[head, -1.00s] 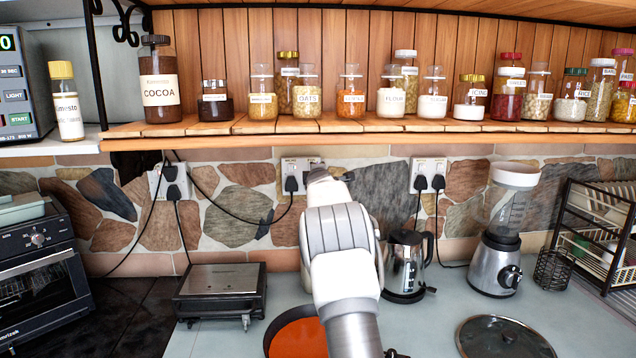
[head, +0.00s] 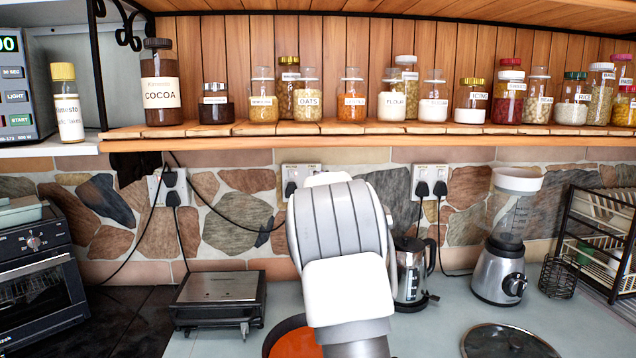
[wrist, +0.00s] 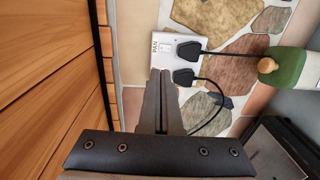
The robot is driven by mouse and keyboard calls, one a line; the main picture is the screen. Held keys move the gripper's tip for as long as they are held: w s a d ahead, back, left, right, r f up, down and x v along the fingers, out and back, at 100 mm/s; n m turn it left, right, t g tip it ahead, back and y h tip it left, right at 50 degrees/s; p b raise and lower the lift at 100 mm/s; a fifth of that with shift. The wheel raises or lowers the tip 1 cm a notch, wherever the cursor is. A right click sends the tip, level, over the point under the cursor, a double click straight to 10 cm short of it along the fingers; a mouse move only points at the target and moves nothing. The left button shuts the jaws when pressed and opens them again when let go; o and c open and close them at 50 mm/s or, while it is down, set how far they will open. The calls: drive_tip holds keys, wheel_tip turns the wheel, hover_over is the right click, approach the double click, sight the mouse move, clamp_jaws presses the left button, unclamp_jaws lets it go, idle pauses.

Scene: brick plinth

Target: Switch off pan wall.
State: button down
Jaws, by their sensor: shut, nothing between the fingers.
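In the wrist view, a white wall socket plate (wrist: 168,47) carries the label PAN. Two black plugs, an upper one (wrist: 190,51) and a lower one (wrist: 184,77), sit in it with cables running off. My gripper (wrist: 161,74) is shut and empty. Its tips overlap the plate's lower edge in the picture; I cannot tell whether they touch it. The switches are not clear. In the head view my arm hides the gripper and partly covers the middle socket plate (head: 303,170).
Other socket plates are at left (head: 155,188) and right (head: 430,172). Jars line the wooden shelf (head: 420,143) above. A kettle (head: 411,272), blender (head: 502,255), grill (head: 218,300) and orange pan (head: 292,343) stand below. A green bottle (wrist: 289,68) shows in the wrist view.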

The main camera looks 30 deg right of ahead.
idle(0.3)
drive_tip(key=s+a+f+m+g+y, duration=0.1)
drive_tip(key=s+a+m+g+y, duration=0.55)
drive_tip(key=s+a, duration=1.35)
drive_tip(key=s+a+f+m+g, duration=0.1)
drive_tip(key=s+a+f, duration=0.3)
drive_tip(key=s, duration=0.5)
drive_tip(key=s+a+f+m+g, duration=0.1)
drive_tip(key=s+a+f+m, duration=0.2)
drive_tip(key=s, duration=0.5)
drive_tip(key=s+a+f+m+g+y, duration=0.1)
drive_tip(key=s+a+f, duration=0.3)
drive_tip(key=s, duration=0.5)
drive_tip(key=a+m, duration=0.1)
drive_tip(key=a, duration=0.1)
drive_tip(key=shift+s+a+f, duration=0.3)
drive_tip(key=shift+a+f, duration=0.05)
drive_tip(key=shift+f, duration=0.05)
